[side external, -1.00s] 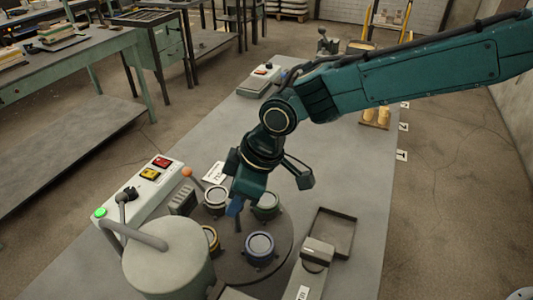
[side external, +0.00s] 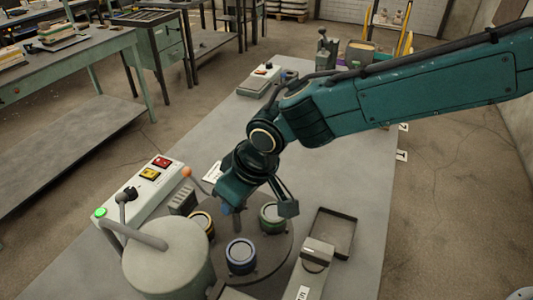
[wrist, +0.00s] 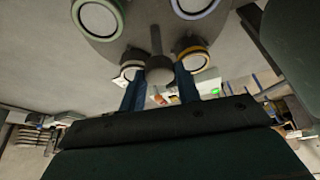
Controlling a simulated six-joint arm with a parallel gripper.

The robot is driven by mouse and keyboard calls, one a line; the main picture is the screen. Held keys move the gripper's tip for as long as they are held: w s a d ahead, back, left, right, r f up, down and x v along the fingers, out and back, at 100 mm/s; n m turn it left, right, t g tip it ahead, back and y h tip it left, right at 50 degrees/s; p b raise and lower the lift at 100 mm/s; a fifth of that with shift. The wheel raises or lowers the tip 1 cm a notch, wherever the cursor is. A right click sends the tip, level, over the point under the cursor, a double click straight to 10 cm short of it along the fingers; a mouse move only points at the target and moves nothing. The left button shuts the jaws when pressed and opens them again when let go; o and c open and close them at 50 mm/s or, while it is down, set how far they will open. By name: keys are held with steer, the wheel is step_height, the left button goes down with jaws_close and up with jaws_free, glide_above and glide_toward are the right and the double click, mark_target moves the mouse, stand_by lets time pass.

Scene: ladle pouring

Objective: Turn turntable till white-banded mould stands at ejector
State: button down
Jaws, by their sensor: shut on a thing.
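The dark round turntable (side external: 268,257) carries several moulds. The blue-banded mould (side external: 240,257) is at its front, the yellow-banded one (side external: 201,224) at left, the green-banded one (side external: 272,218) at right. The white-banded mould (wrist: 129,71) shows in the wrist view beside a fingertip; my gripper hides it in the side view. My gripper (side external: 236,212) points down over the turntable, shut on a grey upright post (wrist: 157,50), which stands between its fingers. A grey block on a rail (side external: 317,252), right of the turntable, may be the ejector; I cannot tell for sure.
A large grey drum (side external: 165,262) with a bent pipe stands front left. A control box (side external: 150,185) with coloured buttons and an orange-knobbed lever (side external: 187,173) are behind it. An empty open tray (side external: 333,232) lies at right. The bench behind is mostly clear.

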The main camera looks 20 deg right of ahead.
steer(key=shift+a+m+t+h, duration=0.15)
steer(key=shift+m+h, duration=0.45)
steer(key=shift+m, duration=0.95)
steer(key=shift+a+m+t+h, duration=0.1)
steer(key=shift+m+t+h, duration=0.35)
steer(key=shift+m, duration=1.1)
steer(key=shift+m+h, duration=0.25)
steer(key=shift+m, duration=0.05)
steer(key=c, duration=1)
jaws_free()
steer(key=shift+s, duration=0.1)
steer(key=v, duration=1.3)
steer(key=shift+r, duration=0.5)
steer(key=shift+d, duration=0.15)
